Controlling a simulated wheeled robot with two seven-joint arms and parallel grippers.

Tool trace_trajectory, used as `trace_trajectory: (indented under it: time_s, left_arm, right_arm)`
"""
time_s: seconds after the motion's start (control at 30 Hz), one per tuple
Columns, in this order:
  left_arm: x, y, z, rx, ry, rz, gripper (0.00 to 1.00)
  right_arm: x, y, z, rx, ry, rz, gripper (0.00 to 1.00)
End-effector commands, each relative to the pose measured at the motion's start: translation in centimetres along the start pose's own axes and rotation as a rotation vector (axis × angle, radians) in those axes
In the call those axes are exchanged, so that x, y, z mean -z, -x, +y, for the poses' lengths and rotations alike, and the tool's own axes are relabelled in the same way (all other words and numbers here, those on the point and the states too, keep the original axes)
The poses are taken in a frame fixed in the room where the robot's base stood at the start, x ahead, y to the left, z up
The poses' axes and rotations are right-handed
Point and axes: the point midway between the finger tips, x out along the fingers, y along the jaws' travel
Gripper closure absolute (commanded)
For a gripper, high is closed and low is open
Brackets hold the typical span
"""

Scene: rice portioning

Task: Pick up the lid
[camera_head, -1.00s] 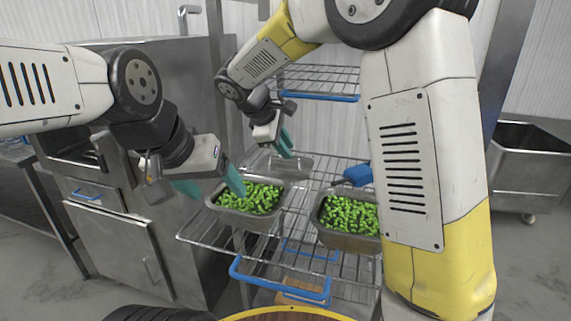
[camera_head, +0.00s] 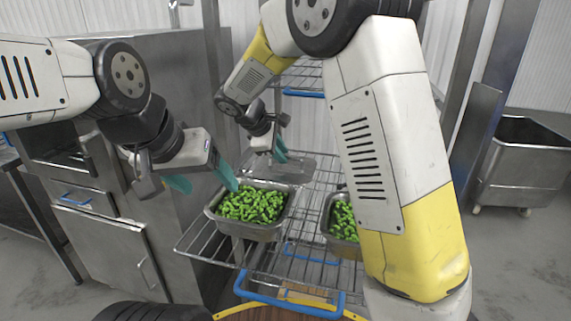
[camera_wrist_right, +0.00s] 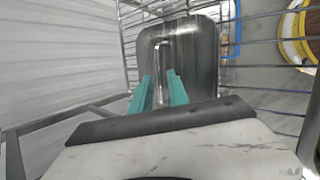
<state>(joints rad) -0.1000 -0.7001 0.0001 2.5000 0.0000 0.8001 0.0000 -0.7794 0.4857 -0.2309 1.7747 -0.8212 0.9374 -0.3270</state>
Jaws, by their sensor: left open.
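The lid (camera_head: 299,171) is a grey metal plate lying on the wire rack shelf behind the left green-filled pan. In the right wrist view the lid (camera_wrist_right: 203,52) shows a thin raised handle (camera_wrist_right: 157,58) near its middle. My right gripper (camera_head: 280,151) hangs down over the lid. In its wrist view the two teal fingers (camera_wrist_right: 160,76) stand apart, one on each side of the handle; contact cannot be told. My left gripper (camera_head: 204,181) is open and empty, with one finger near the rim of the left pan.
The left pan (camera_head: 239,234) and the right pan (camera_head: 340,245), partly hidden by my right arm, hold green pieces on the wire rack (camera_head: 197,237). A steel cabinet (camera_head: 105,245) stands at left. A steel bin (camera_head: 522,165) is at far right.

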Motion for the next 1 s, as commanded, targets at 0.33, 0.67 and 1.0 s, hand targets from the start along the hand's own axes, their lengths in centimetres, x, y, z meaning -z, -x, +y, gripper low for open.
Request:
trace_trajectory:
  time_s: [0.33,0.67,1.0]
  left_arm:
    - [0.0,0.0,0.0,0.000,0.000,0.000,0.28]
    - [0.0,0.0,0.0,0.000,0.000,0.000,0.28]
    - [0.0,0.0,0.0,0.000,0.000,0.000,0.28]
  right_arm:
    - [-0.1,-1.9,0.0,0.000,-0.002,0.000,0.79]
    - [-0.1,-1.9,0.0,0.000,-0.001,0.000,1.00]
    - [-0.1,-1.9,-0.1,0.002,0.001,-0.001,1.00]
